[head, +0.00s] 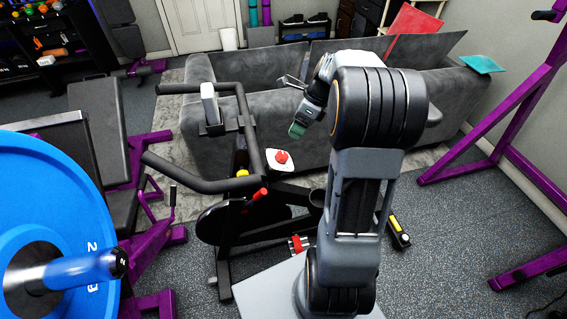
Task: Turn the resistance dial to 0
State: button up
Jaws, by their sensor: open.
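A red knob (281,156) sits on a small white plate (279,167) on the exercise bike, in the middle of the head view. It looks like the resistance dial, but its marks and pointer are too small to read. My gripper (293,106) is open and hangs in the air above and slightly right of this knob in the picture, apart from it. A greenish tip shows at its lower end. Nothing is seen between the fingers, though my wrist hides part of them.
The black exercise bike's handlebar (205,184) reaches left of the knob, with another red knob (260,194) lower on the frame. A grey sofa (255,75) stands behind. A blue weight plate (75,210) fills the left front. A purple rack (480,160) stands right.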

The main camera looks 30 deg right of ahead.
aim_at(283, 155)
jog(key=w+a+f+m+b, duration=0.1)
jog(key=f, duration=0.4)
jog(key=w+a+f+m+b, duration=0.1)
jog(key=f, duration=0.4)
jog(key=w+a+f+m+b, duration=0.1)
jog(key=f, duration=0.3)
jog(key=shift+a+f+y, duration=0.35)
jog(key=shift+f+y, duration=0.05)
jog(key=c, duration=0.9)
